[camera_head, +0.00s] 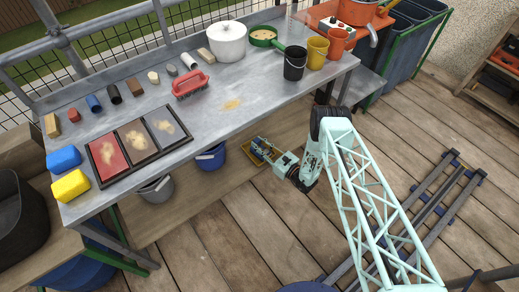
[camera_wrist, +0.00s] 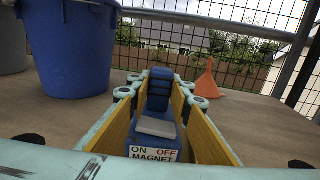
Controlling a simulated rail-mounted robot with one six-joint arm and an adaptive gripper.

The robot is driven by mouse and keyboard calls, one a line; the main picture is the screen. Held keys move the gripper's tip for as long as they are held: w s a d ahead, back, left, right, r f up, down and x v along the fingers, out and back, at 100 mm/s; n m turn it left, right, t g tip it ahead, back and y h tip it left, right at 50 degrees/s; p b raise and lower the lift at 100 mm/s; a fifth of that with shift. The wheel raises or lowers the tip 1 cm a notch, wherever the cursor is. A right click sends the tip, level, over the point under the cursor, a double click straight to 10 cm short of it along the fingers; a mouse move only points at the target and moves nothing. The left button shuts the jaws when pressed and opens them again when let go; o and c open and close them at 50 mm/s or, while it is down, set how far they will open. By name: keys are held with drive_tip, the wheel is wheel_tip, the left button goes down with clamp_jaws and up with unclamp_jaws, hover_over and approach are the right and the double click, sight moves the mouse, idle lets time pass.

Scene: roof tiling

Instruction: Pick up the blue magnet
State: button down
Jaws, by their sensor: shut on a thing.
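The blue magnet (camera_wrist: 159,92) stands between the yellow-lined fingers of my gripper (camera_wrist: 158,88) in the wrist view. It has a stepped blue body, a grey plate and a white label reading "ON OFF MAGNET". The fingers are closed along both of its sides. In the camera_head view, my gripper (camera_head: 262,150) reaches low under the front edge of the workbench, over the lower wooden shelf. The magnet is small and partly hidden there. I cannot tell whether it still touches the shelf.
A blue bucket (camera_wrist: 75,48) stands close on the left in the wrist view, with a grey bucket (camera_wrist: 9,42) beyond it. An orange funnel (camera_wrist: 207,80) stands at the right. A wire mesh fence (camera_wrist: 230,40) lies behind. The grey workbench top (camera_head: 240,118) overhangs the shelf (camera_head: 190,190).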

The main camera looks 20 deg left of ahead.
sight(258, 141)
drive_tip(key=shift+r, duration=0.2)
drive_tip(key=shift+r, duration=0.45)
wheel_tip(258, 141, up, 3)
drive_tip(key=shift+f+p, duration=0.1)
drive_tip(key=shift+p, duration=0.6)
drive_tip(key=s+d+p, duration=0.1)
drive_tip(key=s+d, duration=0.2)
drive_tip(key=s, duration=0.4)
drive_tip(key=s+d+r+p, duration=0.1)
drive_tip(key=s+d, duration=0.2)
drive_tip(key=s, duration=0.4)
drive_tip(key=shift+s+d+p, duration=0.3)
drive_tip(key=shift+d+p, duration=0.05)
drive_tip(key=shift+p, duration=0.05)
drive_tip(key=shift+w, duration=0.15)
